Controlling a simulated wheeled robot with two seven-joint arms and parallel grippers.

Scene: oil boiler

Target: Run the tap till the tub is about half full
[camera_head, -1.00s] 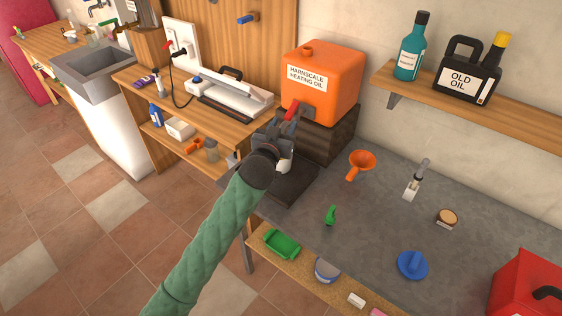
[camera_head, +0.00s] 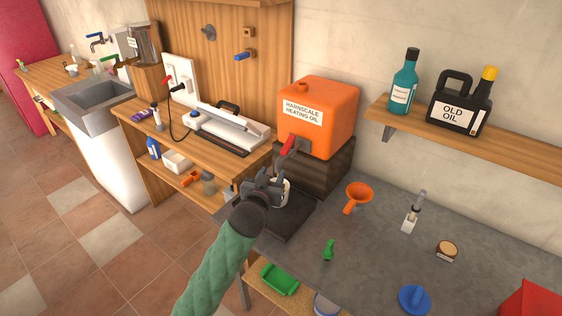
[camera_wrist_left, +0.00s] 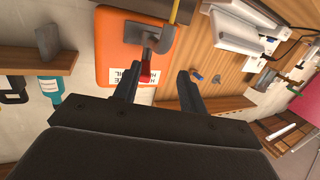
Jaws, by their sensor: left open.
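The orange heating oil tank (camera_head: 335,112) stands on a dark wooden block. Its tap has a red lever (camera_head: 287,146) at the tank's lower front; the lever also shows in the left wrist view (camera_wrist_left: 146,76), beside the grey tap body (camera_wrist_left: 163,42). A small whitish tub (camera_head: 283,192) stands below the tap, partly hidden behind my left gripper (camera_head: 266,182). Its level and any flow cannot be seen. My left gripper is open and empty, just in front of the tub and below the lever, apart from the lever. My right gripper is not in view.
On the grey worktop (camera_head: 385,255) lie an orange funnel (camera_head: 357,196), a green clip-like piece (camera_head: 328,251), a brush (camera_head: 413,214) and a blue lid (camera_head: 414,299). A shelf (camera_head: 470,125) holds bottles. A wooden bench with a white device (camera_head: 228,128) stands left.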

